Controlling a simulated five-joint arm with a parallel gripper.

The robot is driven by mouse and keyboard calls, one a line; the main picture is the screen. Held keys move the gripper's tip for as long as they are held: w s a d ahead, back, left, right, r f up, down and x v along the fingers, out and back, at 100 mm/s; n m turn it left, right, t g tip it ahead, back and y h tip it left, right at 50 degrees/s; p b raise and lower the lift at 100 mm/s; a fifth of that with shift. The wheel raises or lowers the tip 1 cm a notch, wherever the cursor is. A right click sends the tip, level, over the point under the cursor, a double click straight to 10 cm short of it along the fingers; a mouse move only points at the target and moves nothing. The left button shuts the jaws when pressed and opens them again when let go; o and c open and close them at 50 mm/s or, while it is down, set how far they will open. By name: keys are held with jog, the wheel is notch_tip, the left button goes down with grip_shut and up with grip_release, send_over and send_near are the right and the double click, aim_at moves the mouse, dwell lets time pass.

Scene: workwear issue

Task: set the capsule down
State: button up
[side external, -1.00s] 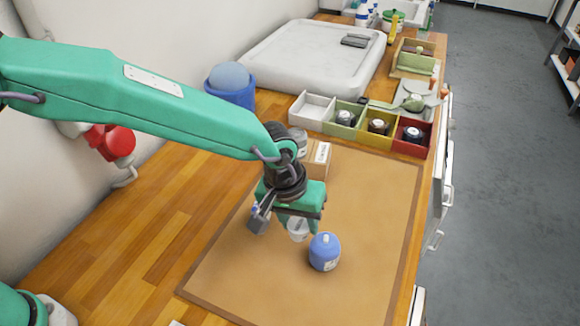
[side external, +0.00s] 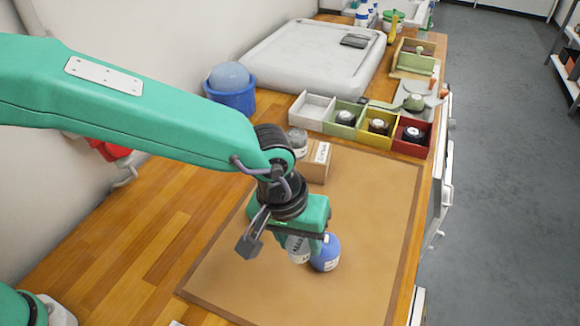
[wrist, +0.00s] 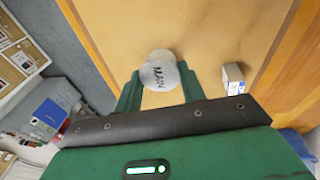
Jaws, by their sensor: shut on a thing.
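The capsule (side external: 298,249) is white with dark lettering. I cannot tell whether the capsule touches the mat. A blue rounded container (side external: 327,256) stands right beside it in the side view, partly hidden by my gripper. I cannot tell whether they touch.
A cardboard box (side external: 317,165) with a white label and a grey jar (side external: 298,140) stand at the mat's far edge. Beyond is a row of white, green, yellow and red compartments (side external: 312,112). The mat's right and front parts are clear.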

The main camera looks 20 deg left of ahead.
jog(key=shift+w+d, duration=0.1)
jog(key=shift+w, duration=0.05)
jog(key=w+d, duration=0.9)
jog(key=d, duration=0.1)
jog(key=shift+w+d+r, duration=0.15)
jog(key=shift+w+d, duration=0.05)
jog(key=shift+w, duration=0.1)
jog(key=shift+w, duration=0.1)
dwell(0.4)
jog(key=w+a+f, duration=0.1)
jog(key=w+f, duration=0.1)
jog(key=w, duration=0.1)
jog(key=w+a+f, duration=0.1)
jog(key=w+f, duration=0.1)
jog(key=w, duration=0.2)
jog(key=w+a+f, duration=0.2)
jog(key=w+f, duration=0.1)
jog(key=shift+w, duration=0.4)
jog(key=shift+s+a+x, duration=0.15)
jog(key=shift+x, duration=0.85)
jog(key=shift+s+a+x, duration=0.1)
jog(key=shift+a+x, duration=0.05)
jog(key=shift+x, duration=0.8)
jog(key=shift+f, duration=0.2)
jog(key=o, duration=1)
jog(key=shift+o, duration=0.2)
